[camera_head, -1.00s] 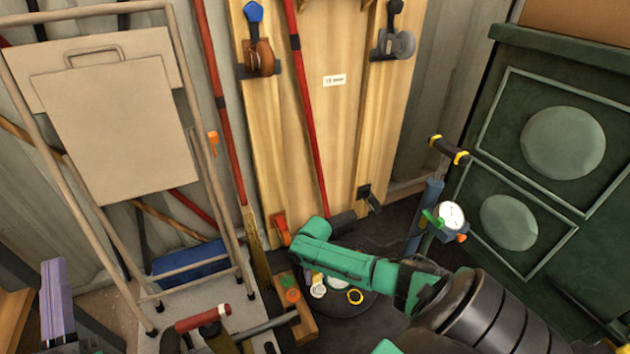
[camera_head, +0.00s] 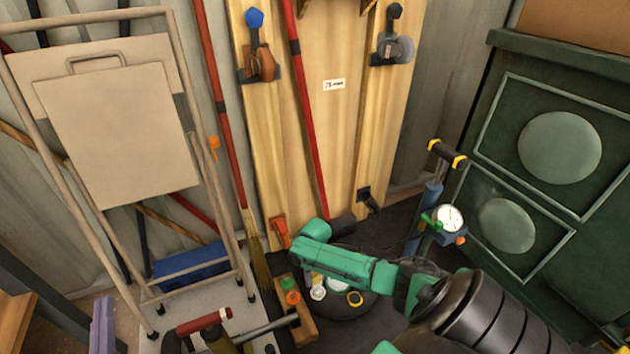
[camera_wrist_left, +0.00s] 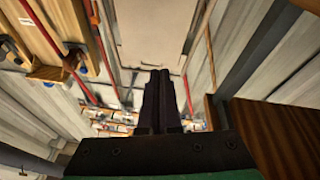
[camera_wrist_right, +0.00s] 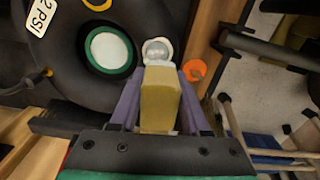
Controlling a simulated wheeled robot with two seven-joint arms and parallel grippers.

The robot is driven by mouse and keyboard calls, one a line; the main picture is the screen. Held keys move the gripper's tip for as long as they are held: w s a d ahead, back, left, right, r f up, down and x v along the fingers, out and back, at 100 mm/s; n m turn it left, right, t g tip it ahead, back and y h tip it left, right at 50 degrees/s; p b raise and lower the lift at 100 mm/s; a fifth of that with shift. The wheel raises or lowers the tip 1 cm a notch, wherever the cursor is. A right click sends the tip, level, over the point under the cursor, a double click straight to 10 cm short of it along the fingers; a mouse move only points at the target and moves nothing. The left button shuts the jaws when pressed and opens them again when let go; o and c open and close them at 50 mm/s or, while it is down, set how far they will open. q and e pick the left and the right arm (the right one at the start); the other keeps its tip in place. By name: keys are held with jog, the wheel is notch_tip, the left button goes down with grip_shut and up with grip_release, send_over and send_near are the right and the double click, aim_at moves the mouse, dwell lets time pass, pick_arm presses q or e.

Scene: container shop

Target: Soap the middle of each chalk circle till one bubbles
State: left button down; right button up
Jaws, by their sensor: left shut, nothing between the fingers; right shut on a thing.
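Two pale round patches, an upper one (camera_head: 560,148) and a lower one (camera_head: 507,225), show on the dark green panel at the right; I cannot tell whether they are the chalk circles. My right gripper (camera_wrist_right: 158,95) is shut on a tan block (camera_wrist_right: 160,105), with a pale round tip at its far end. That tip is beside a green-rimmed white disc (camera_wrist_right: 108,50) on a black round base. In the head view my green arm link hides most of this gripper. My left gripper (camera_head: 103,325) is shut and empty at the lower left; its dark fingers also show in the left wrist view (camera_wrist_left: 160,100).
A wooden block (camera_head: 303,325) with an orange knob (camera_wrist_right: 194,70) stands beside the base. A pump with a gauge (camera_head: 449,218) stands in front of the green panel. A folding frame (camera_head: 150,300) stands left; tools lean on the wall.

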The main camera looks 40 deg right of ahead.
jog(key=shift+r, duration=0.15)
jog(key=shift+r+p, duration=0.25)
jog(key=shift+p, duration=0.2)
jog(key=shift+r+p, duration=0.4)
jog(key=shift+p, duration=0.1)
jog(key=shift+r+p, duration=0.35)
jog(key=shift+p, duration=0.1)
pick_arm(q)
jog(key=s+f+g, duration=0.3)
jog(key=s+f, duration=0.3)
jog(key=f, duration=0.3)
jog(key=s+d+f+g+y, duration=0.1)
jog(key=s+f+g, duration=0.3)
jog(key=f, duration=0.6)
jog(key=shift+s+f+n+g+y+p, duration=0.15)
jog(key=shift+s+n+g+y+p, duration=0.2)
jog(key=shift+s, duration=0.6)
pick_arm(e)
jog(key=shift+r, duration=0.3)
pick_arm(q)
jog(key=shift+d, duration=0.1)
jog(key=shift+w, duration=0.15)
